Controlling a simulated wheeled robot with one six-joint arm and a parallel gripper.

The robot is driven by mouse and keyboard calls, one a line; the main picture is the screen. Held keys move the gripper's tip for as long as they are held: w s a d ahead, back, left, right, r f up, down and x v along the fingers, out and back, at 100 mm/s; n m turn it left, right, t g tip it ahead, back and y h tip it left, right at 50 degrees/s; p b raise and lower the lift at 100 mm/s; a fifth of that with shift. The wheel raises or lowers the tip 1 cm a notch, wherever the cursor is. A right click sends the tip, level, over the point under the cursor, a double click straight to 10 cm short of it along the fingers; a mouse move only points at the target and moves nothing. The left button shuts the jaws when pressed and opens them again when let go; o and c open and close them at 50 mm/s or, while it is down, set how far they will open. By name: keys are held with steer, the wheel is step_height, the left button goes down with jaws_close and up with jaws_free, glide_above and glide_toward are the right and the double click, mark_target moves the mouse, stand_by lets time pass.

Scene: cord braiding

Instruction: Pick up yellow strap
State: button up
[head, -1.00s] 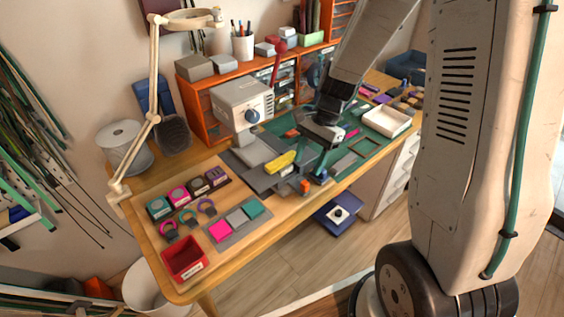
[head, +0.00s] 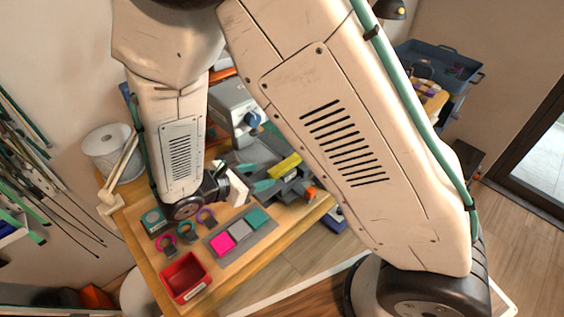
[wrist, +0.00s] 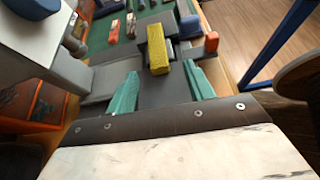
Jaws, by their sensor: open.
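The yellow strap (head: 285,165) shows as a short, thick yellow bar lying on a dark grey fixture (head: 292,188) on the workbench. In the wrist view the yellow strap (wrist: 157,50) lies straight ahead, just beyond the fingertips and roughly in line with the gap between them. My gripper (head: 256,177) has teal fingers and is just left of the strap in the head view. In the wrist view my gripper (wrist: 161,86) is open, with nothing between its fingers. The strap's far end is visible; I cannot tell the height gap between fingers and strap.
A grey machine (head: 232,108) stands behind the fixture. An orange block (head: 310,193) sits right of the strap. A tray with pink, grey and teal squares (head: 240,230) and a red bin (head: 185,277) are at the front left. My arm hides much of the bench.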

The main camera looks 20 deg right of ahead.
mark_target(280, 167)
steer(key=shift+d+n, duration=0.15)
steer(key=shift+n, duration=0.15)
steer(key=x, duration=0.8)
steer(key=shift+w+r, duration=0.1)
steer(key=shift+w, duration=0.1)
steer(key=c, duration=1.1)
steer(key=shift+r, duration=0.1)
steer(key=shift+c, duration=0.2)
